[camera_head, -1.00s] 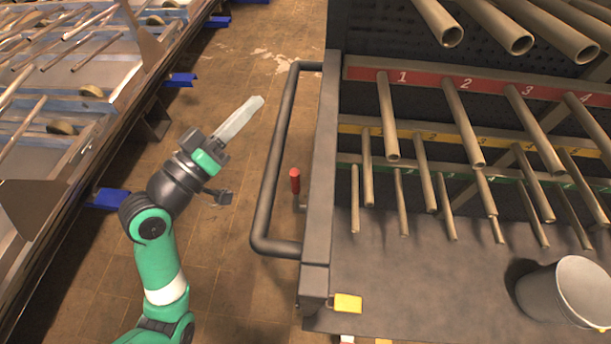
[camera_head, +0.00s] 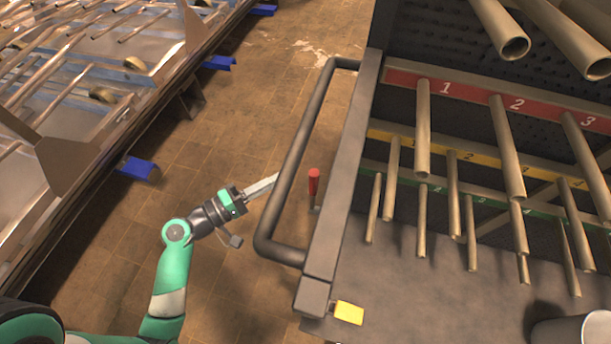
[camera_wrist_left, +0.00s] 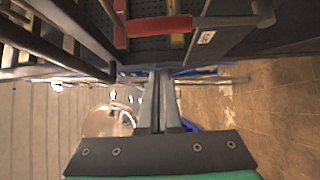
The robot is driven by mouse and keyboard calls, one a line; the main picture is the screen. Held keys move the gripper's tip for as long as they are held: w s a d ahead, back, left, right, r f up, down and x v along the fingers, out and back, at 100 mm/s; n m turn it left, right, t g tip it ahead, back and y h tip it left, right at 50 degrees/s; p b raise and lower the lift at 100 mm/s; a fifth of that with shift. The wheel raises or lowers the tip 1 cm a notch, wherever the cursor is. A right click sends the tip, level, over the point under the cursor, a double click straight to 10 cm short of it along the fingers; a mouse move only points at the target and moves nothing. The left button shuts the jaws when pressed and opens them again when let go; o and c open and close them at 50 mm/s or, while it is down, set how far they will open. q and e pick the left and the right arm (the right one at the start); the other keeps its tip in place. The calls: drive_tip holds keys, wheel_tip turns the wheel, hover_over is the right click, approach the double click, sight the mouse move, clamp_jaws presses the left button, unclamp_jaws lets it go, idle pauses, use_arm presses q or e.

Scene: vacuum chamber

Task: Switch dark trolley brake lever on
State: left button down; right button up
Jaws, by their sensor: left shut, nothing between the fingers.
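The dark trolley (camera_head: 343,165) stands right of centre in the head view, with a thick looped push handle (camera_head: 291,150) on its left side. The brake lever has a red grip (camera_head: 314,182) and points up between the loop and the trolley frame. In the left wrist view a red grip (camera_wrist_left: 160,27) on a metal rod, seemingly this lever, lies beyond the fingertips. My left gripper (camera_head: 272,182) is shut and empty. Its tips reach the push handle in the picture and appear partly behind it; contact is unclear. It also shows in the wrist view (camera_wrist_left: 160,76).
Pipes (camera_head: 422,130) hang over numbered strips on the trolley. A yellow block (camera_head: 348,312) sits at its lower corner and a bucket (camera_head: 566,332) at lower right. A metal rack (camera_head: 60,165) with blue feet stands left. Brown floor (camera_head: 205,150) lies open between them.

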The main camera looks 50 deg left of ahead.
use_arm(q)
drive_tip(key=w+d, duration=0.4)
drive_tip(key=w, duration=0.2)
drive_tip(key=shift+w, duration=0.15)
use_arm(e)
drive_tip(key=shift+f, duration=0.35)
